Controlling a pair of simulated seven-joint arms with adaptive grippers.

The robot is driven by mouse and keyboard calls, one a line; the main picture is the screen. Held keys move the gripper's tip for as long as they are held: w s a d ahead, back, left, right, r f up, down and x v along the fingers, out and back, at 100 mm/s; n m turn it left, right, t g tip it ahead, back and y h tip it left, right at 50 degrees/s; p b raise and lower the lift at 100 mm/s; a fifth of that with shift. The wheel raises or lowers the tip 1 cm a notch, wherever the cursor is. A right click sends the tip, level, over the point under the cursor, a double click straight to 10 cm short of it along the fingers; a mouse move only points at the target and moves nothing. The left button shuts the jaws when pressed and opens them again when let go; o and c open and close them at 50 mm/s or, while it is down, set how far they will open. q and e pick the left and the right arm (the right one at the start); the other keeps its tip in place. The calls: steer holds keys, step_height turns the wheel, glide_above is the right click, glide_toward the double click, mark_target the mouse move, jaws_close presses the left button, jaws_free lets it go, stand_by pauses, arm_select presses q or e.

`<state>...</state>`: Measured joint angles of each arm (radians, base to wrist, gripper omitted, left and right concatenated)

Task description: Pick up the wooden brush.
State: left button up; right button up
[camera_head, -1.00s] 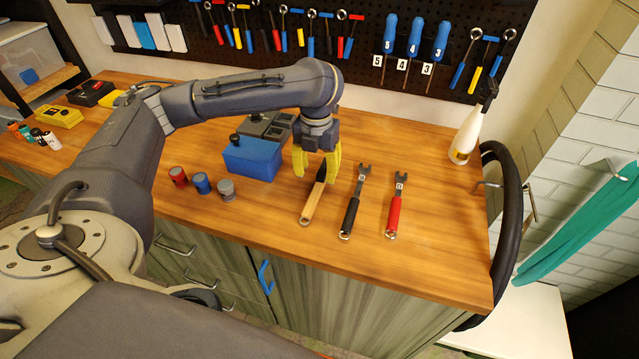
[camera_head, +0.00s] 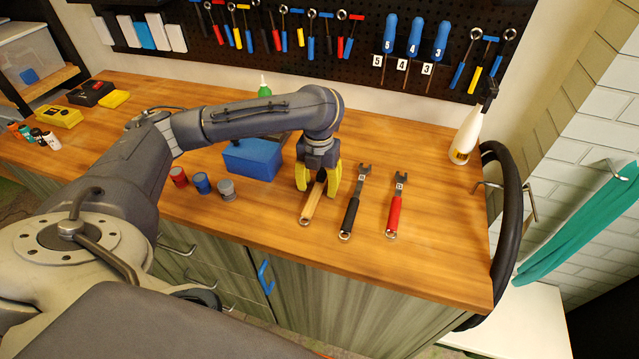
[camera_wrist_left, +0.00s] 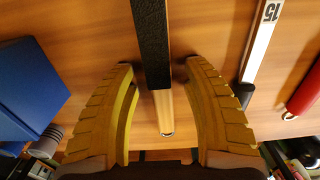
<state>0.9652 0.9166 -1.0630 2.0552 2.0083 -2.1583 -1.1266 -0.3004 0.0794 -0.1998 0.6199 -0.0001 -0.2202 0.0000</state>
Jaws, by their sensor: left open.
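The wooden brush (camera_head: 311,205) lies on the workbench, its pale handle toward the front edge and its dark end toward the back. My left gripper (camera_head: 318,187) is open, with its yellow fingers pointing down on either side of the brush. In the left wrist view the brush's black part (camera_wrist_left: 152,45) and pale handle (camera_wrist_left: 163,108) run between the two open fingers (camera_wrist_left: 155,75). I cannot tell whether a finger touches it. My right gripper is not in view.
A black-handled wrench (camera_head: 351,210) lies close right of the gripper, with a red-handled one (camera_head: 394,210) beyond it. A blue box (camera_head: 252,160) and small red, blue and grey cans (camera_head: 202,184) stand to the left.

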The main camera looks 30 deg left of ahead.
mark_target(319, 185)
arm_select(q)
steer(key=shift+c, duration=0.6)
jaws_close()
steer(key=shift+r, duration=0.15)
step_height(319, 185, up, 20)
stand_by(0.5)
